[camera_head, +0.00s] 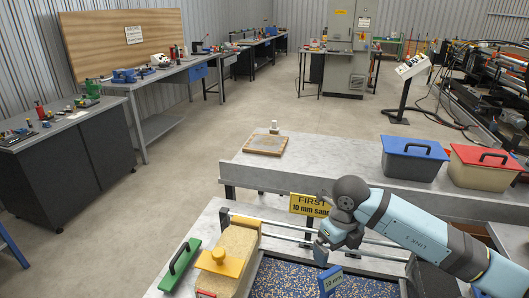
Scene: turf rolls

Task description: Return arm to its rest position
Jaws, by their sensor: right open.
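My right arm (415,222), pale blue with dark joints, reaches in from the right edge over the near workbench. Its wrist bends down at a dark round joint, and my right gripper (323,250) hangs over the metal rails, open, with nothing seen between its fingers. The fingers are small and partly hidden by the wrist. My left arm and gripper do not show.
Near the gripper are a yellow sign (310,204), a blue tag (330,280), a tan block (238,243) with a yellow handled piece (219,262), and a green handled tool (180,264). Blue (414,158) and red-lidded (482,166) bins stand behind the arm.

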